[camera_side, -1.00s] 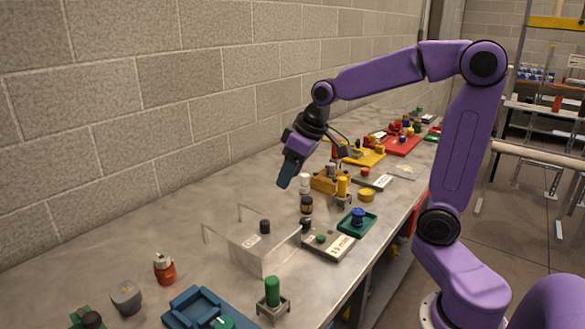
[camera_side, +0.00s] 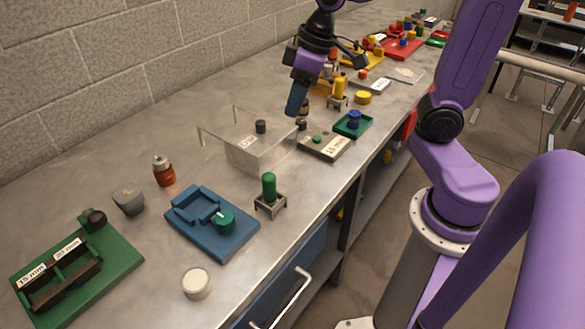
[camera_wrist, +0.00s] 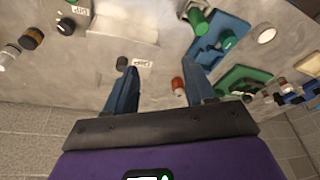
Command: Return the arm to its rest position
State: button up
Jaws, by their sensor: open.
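My gripper (camera_side: 297,100) hangs in the air above the bench, near the back edge of the clear box (camera_side: 258,152) and in front of the dark bottle, which it partly hides. In the wrist view my gripper (camera_wrist: 160,82) shows two blue fingers spread wide apart with nothing held between them. Beyond the fingers lie the bench top and, near the right finger, a small red bottle (camera_wrist: 178,86). The upper arm links run out of the top of the side view.
On the bench are a blue tray (camera_side: 190,228), a green tray (camera_side: 105,290), a green cylinder (camera_side: 269,188) on a stand and a white round cap (camera_side: 197,283). Yellow and red trays crowd the far end. A block wall (camera_side: 90,70) stands behind. Bare bench lies left of the box.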

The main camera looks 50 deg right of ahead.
jog(key=s+a+f+n+g, duration=0.1)
jog(key=s+f+n, duration=0.2)
jog(key=s, duration=0.6)
jog(key=s+a+f+n+g+h, duration=0.1)
jog(key=s+f+n, duration=0.2)
jog(key=s, duration=0.6)
jog(key=shift+s+a+n+g, duration=0.15)
jog(key=shift+s+n+g, duration=0.15)
jog(key=shift+n, duration=0.1)
